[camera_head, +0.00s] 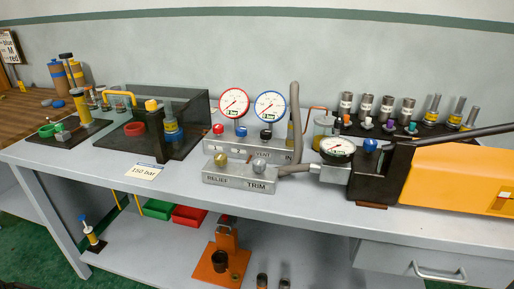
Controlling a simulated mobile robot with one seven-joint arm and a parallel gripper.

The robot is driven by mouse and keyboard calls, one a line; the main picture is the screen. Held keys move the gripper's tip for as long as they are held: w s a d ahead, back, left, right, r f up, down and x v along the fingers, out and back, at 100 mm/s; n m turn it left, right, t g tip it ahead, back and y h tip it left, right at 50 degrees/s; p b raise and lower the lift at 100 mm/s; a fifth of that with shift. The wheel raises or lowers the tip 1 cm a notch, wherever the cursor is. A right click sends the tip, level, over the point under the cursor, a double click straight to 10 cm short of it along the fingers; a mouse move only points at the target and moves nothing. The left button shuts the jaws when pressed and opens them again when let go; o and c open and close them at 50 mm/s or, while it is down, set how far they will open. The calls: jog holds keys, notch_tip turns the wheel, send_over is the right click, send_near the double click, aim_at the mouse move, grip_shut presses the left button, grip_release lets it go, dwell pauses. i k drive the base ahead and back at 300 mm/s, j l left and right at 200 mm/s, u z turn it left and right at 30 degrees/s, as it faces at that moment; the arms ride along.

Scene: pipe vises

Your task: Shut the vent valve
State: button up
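A grey valve block (240,148) stands at the middle of the bench. It carries a red knob (218,129), a blue knob (240,131) and a black knob (266,134). The word VENT reads on its front below the black knob. Whether that knob is open or shut cannot be told at this size. A lower block (238,180) in front reads RELIEF under a brass knob (220,160) and TRIM under a silver knob (259,167). My gripper is not in view.
Red-rimmed (234,102) and blue-rimmed (270,106) gauges rise behind the knobs. A grey hose (294,120) stands just right of the block. A black-rimmed gauge (337,147) and orange pump (460,180) are at right. A 150 bar card (145,171) lies left. The front bench strip is clear.

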aim_at(266, 134)
jog(key=i+j+z, duration=0.6)
jog(key=j, duration=0.4)
jog(key=i, duration=0.1)
